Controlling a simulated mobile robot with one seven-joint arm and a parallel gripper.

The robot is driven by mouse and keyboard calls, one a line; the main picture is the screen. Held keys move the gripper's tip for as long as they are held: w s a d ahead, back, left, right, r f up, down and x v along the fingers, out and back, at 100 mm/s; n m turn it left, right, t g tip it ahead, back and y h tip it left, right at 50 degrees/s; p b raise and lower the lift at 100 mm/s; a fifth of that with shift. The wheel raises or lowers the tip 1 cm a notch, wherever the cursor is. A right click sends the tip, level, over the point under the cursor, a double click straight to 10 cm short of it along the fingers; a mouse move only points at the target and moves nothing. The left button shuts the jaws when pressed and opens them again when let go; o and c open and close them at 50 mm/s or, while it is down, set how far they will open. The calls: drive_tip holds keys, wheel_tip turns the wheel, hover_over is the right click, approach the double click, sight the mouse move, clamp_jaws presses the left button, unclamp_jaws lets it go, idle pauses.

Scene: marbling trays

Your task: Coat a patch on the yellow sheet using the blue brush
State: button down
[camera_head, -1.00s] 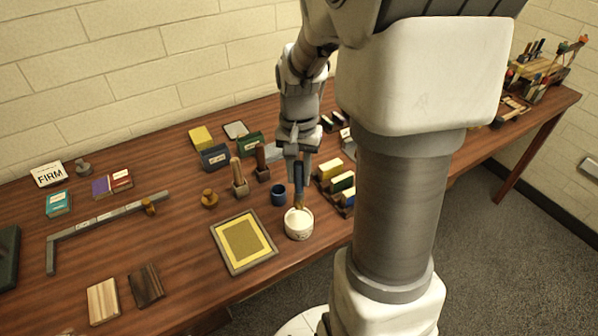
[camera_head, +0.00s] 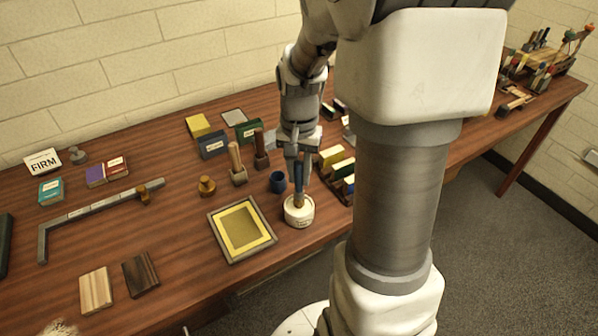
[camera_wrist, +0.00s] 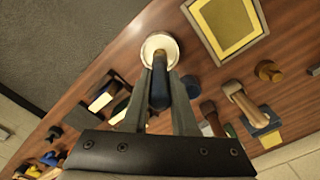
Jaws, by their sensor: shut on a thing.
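My gripper (camera_head: 298,172) is shut on the blue brush (camera_head: 299,191), which hangs upright with its lower end in the mouth of a white pot (camera_head: 299,215). The bristles are hidden inside the pot. In the wrist view the brush handle (camera_wrist: 160,90) sits between my fingers, over the round white pot (camera_wrist: 146,47). The yellow sheet (camera_head: 226,219) lies in a grey-rimmed tray (camera_head: 216,239) to the left of the pot. The sheet has a yellow border and a darker olive middle. The tray also shows at the top right of the wrist view (camera_wrist: 205,40).
A dark blue cup (camera_head: 278,184) stands close behind the pot. Two upright wooden-handled tools (camera_head: 237,170) stand behind the tray. A rack of coloured blocks (camera_head: 336,165) is right of my gripper. Wood tiles (camera_head: 96,290) lie front left. Bare table lies left of the tray.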

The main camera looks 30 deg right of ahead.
sight(299, 162)
drive_tip(key=shift+f+b, duration=0.4)
drive_tip(key=shift+f, duration=0.2)
idle(1.4)
drive_tip(key=shift+r, duration=0.1)
wheel_tip(299, 162, up, 7)
drive_tip(key=p, duration=0.5)
drive_tip(key=shift+p, duration=0.4)
idle(0.6)
